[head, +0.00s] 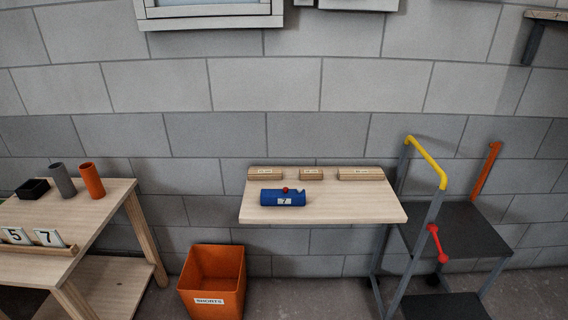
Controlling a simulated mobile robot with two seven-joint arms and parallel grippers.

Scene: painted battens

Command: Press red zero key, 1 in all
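A blue device (269,197) lies on the wooden wall shelf (350,211) in the middle of the head view. It has a white display showing what looks like a 7 on its front. A small red key or knob (285,190) sits on its top, near the middle; any marking on it is too small to read. Neither of my grippers shows in this view.
Several wooden blocks with labels (311,174) stand along the shelf's back edge. An orange bin (213,279) is on the floor. A wooden table (98,212) with tubes and number cards is at left.

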